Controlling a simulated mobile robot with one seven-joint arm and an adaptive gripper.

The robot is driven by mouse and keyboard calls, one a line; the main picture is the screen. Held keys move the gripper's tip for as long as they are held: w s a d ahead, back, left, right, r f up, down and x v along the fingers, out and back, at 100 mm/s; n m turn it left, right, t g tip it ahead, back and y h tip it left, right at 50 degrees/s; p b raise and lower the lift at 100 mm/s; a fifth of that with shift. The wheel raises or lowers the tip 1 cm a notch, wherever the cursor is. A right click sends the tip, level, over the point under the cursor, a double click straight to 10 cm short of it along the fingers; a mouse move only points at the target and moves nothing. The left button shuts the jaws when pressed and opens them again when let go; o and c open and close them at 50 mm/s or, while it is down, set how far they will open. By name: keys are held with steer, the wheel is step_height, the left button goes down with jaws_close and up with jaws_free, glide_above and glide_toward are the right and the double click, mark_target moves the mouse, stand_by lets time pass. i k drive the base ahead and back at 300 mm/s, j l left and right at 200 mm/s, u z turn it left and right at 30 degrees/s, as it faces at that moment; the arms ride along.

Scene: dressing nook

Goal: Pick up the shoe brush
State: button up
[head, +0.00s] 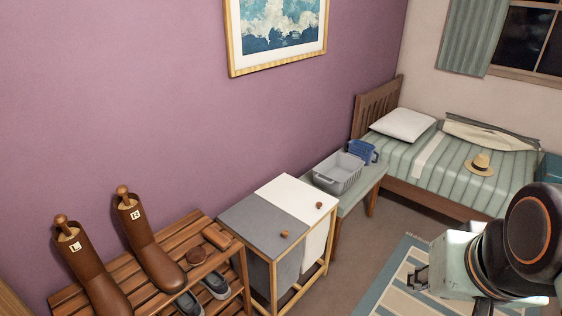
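A small brown block that looks like the shoe brush (216,237) lies on the top of the wooden slatted rack (196,228), near its right end. It is too small in view for me to make out bristles. My gripper (417,280) is at the lower right, over the striped rug, well to the right of the rack and far from the brush. Its dark fingers look apart, with nothing between them.
Brown boots (148,245) with shoe trees and a round brown item (195,257) share the rack; shoes (216,284) sit below. A two-lid hamper (262,212) adjoins the rack. A bench (345,197) holds a grey basket (338,174) and blue container (363,152).

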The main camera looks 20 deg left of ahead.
mark_target(212, 237)
steer(key=i+j+u, duration=0.1)
steer(key=i+u, duration=0.25)
steer(key=i, duration=0.15)
steer(key=i+l+u, duration=0.1)
steer(key=i+u, duration=0.85)
steer(key=l+z, duration=0.2)
steer(key=j, duration=0.1)
